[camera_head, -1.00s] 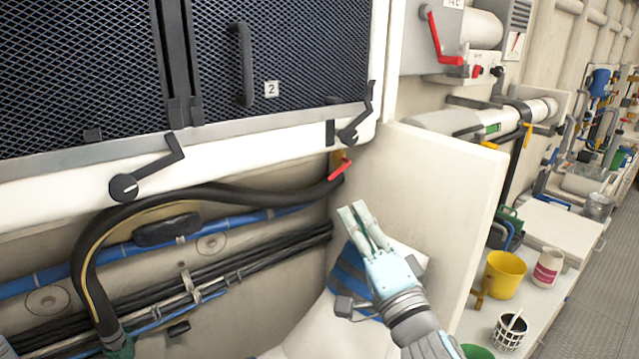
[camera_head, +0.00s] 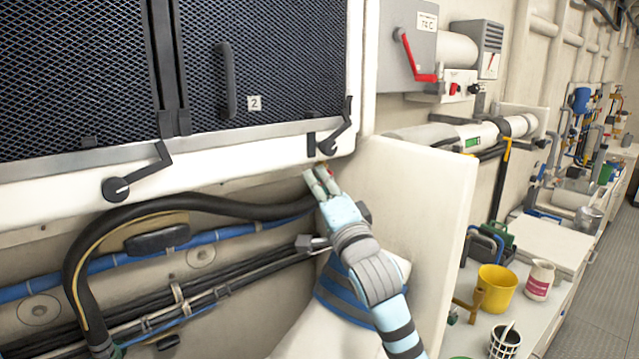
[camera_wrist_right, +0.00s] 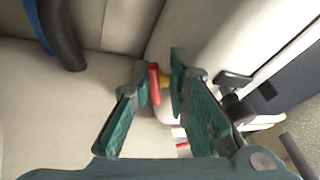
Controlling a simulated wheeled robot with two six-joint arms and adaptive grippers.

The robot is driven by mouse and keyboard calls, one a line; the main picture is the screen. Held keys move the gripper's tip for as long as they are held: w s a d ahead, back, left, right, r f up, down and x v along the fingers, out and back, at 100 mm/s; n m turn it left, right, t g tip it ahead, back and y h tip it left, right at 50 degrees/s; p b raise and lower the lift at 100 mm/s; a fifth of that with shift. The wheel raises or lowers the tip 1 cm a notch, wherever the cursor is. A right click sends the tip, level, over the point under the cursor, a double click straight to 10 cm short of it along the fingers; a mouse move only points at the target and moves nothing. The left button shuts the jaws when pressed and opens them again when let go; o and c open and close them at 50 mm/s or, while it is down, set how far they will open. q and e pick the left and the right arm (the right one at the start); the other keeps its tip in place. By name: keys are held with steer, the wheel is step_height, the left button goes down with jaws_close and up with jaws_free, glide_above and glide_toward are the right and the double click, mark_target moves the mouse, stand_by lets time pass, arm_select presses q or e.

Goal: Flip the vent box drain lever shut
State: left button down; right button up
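The vent box (camera_head: 270,90) with dark mesh doors fills the upper left of the head view. Its red drain lever (camera_wrist_right: 154,82), on a brass-coloured fitting (camera_wrist_right: 138,77), shows in the wrist view between my right gripper's fingertips. In the head view the lever is mostly hidden behind the fingers. My right gripper (camera_head: 316,178) is just under the box's lower right corner; it also shows in the wrist view (camera_wrist_right: 160,72). Its fingers stand apart on either side of the lever; I cannot tell whether either touches it. My left gripper is not in view.
A pale upright panel (camera_head: 420,200) stands close on the right of my gripper. A black hose (camera_head: 185,203) runs below the box on the left. Black latch handles (camera_head: 140,172) stick out along the box's lower edge. A yellow bucket (camera_head: 496,288) stands on a bench at right.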

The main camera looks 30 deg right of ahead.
steer(key=shift+w+f, duration=0.1)
steer(key=shift+w, duration=0.05)
steer(key=c, duration=0.3)
jaws_close()
steer(key=shift+w+a+r+m+g+h+p, duration=0.15)
steer(key=shift+r+m+g+h+p, duration=0.25)
steer(key=shift+m+p, duration=0.5)
steer(key=shift+r+m+p, duration=0.2)
steer(key=shift+m+p, duration=0.15)
steer(key=shift+m, duration=0.35)
steer(key=shift+f, duration=0.2)
steer(key=shift+o, duration=1.5)
jaws_free()
steer(key=v, duration=0.7)
steer(key=shift+s, duration=0.4)
